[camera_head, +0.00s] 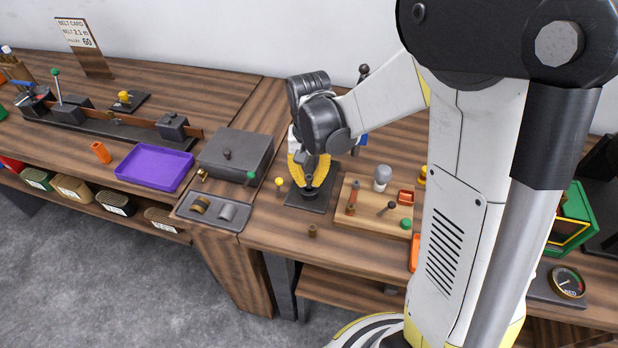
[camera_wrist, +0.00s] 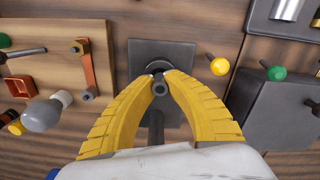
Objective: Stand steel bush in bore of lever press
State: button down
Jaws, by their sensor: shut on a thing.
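My gripper (camera_head: 308,178) has its yellow fingers pointing down over the lever press (camera_head: 308,198), a dark square plate with a round boss. In the wrist view the fingertips (camera_wrist: 160,78) are shut on a small grey ring-ended piece, the steel bush (camera_wrist: 159,89). The press plate (camera_wrist: 178,115) lies below it, with the round boss (camera_wrist: 158,64) partly behind the fingertips. The bush looks upright and close over the boss. I cannot tell whether its lower end is in the bore, as the fingers hide it.
A wooden board (camera_head: 350,212) with several small parts lies right of the press. A grey box (camera_head: 236,156) and a tray (camera_head: 231,224) with metal cylinders stand left. A small brown cylinder (camera_head: 312,231) stands near the front edge. A yellow knob (camera_head: 279,182) is close by the press.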

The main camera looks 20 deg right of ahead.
aim_at(309, 177)
jog(key=shift+f+b, duration=0.5)
jog(key=shift+f, duration=0.2)
jog(key=c, duration=1.4)
grip_release()
notch_tip(309, 177, up, 12)
jog(key=shift+r, duration=0.1)
jog(key=s+r+n+t, duration=0.2)
jog(key=s+n+t, duration=0.2)
jog(key=s+t, duration=0.3)
jog(key=s, duration=0.5)
jog(key=shift+s+r, duration=0.3)
jog(key=shift+s, duration=0.05)
